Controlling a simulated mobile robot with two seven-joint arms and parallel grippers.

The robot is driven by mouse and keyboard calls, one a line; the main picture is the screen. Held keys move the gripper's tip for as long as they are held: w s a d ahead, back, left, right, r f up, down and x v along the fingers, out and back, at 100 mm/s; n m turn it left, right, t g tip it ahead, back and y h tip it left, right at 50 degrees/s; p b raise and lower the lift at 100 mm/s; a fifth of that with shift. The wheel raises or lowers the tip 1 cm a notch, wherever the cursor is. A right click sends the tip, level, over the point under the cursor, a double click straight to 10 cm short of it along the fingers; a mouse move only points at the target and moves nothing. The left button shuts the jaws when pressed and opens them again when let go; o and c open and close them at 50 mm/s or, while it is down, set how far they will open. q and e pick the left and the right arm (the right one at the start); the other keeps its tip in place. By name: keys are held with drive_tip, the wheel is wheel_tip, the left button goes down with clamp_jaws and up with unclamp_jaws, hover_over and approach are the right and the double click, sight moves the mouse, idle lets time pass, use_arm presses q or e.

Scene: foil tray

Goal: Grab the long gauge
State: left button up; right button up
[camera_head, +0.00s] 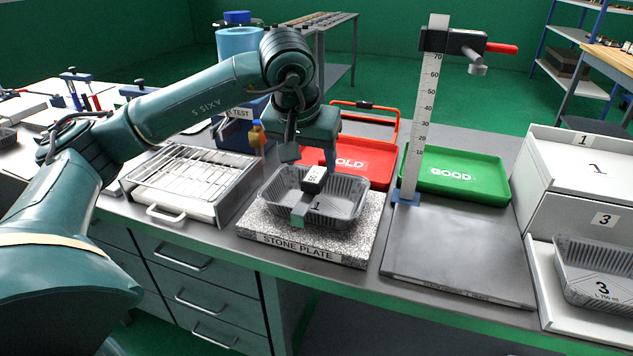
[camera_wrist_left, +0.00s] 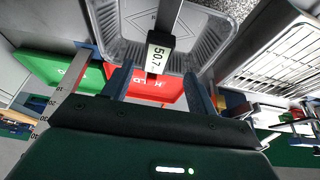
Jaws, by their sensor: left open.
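A dark bar-shaped gauge (camera_head: 314,180) with a white label lies over the foil tray (camera_head: 352,205) marked 1; a pale teal piece shows at its near end. In the left wrist view the gauge (camera_wrist_left: 165,25) runs lengthwise, its label reading about 50.7, its near end between my fingers. I cannot tell whether it rests on the tray's rim or floor. My left gripper (camera_head: 311,160) is open, pointing down just above the gauge; it also shows in the left wrist view (camera_wrist_left: 156,80), with gaps beside the gauge. My right gripper is not in view.
The foil tray sits on the stone plate (camera_head: 300,252). A tall scale stand (camera_head: 423,120) with a red handle rises to the right. Red (camera_head: 375,172) and green (camera_head: 462,185) trays lie behind. A wire rack (camera_head: 190,175) stands left. The dark plate (camera_head: 450,250) is clear.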

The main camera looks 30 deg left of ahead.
sight(316, 174)
use_arm(q)
drive_tip(key=shift+d+x, duration=0.1)
drive_tip(key=shift+x, duration=1.3)
drive_tip(key=shift+d+x, duration=0.15)
drive_tip(key=shift+x, duration=1.25)
